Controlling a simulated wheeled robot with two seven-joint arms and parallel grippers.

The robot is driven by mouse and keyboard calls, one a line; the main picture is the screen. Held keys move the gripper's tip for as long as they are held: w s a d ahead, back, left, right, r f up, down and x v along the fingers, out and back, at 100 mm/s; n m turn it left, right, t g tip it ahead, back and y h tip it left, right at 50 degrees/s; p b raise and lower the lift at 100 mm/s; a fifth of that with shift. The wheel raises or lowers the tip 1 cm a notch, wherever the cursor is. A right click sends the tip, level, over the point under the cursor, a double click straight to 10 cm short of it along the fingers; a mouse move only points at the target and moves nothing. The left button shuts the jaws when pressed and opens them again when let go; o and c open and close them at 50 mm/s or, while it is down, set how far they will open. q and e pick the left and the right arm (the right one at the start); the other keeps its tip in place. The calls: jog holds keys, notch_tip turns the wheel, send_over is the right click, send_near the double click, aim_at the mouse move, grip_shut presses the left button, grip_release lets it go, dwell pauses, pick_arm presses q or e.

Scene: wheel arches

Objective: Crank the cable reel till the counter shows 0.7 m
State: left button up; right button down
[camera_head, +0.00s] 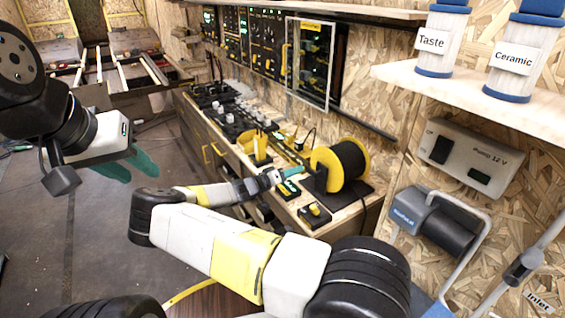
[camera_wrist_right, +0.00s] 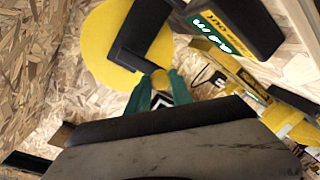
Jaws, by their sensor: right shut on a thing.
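The cable reel (camera_head: 348,160) has yellow flanges and a black wound drum, and stands on a black base on the bench. In the right wrist view its yellow flange (camera_wrist_right: 105,45) and black crank arm (camera_wrist_right: 143,32) fill the upper middle. My right gripper (camera_head: 279,177) is at the reel's near side, its teal fingers shut on the yellow crank knob (camera_wrist_right: 160,79). The counter (camera_wrist_right: 212,32) has a lit green display, seen turned around; I cannot read its number surely. My left gripper (camera_head: 128,166) hangs over the floor at left, fingers apart, empty.
The bench (camera_head: 345,218) carries a small black-and-yellow switch box (camera_head: 314,215) in front of the reel and a yellow holder (camera_head: 256,148) to its left. A shelf with labelled jars (camera_head: 440,40) overhangs at right. Open floor lies at left.

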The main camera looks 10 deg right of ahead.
jog(key=c, duration=1.2)
grip_release()
jog(key=shift+o, duration=0.2)
jog(key=v, duration=0.7)
jog(key=shift+s+a, duration=0.2)
jog(key=shift+a, duration=0.15)
jog(key=shift+o, duration=0.2)
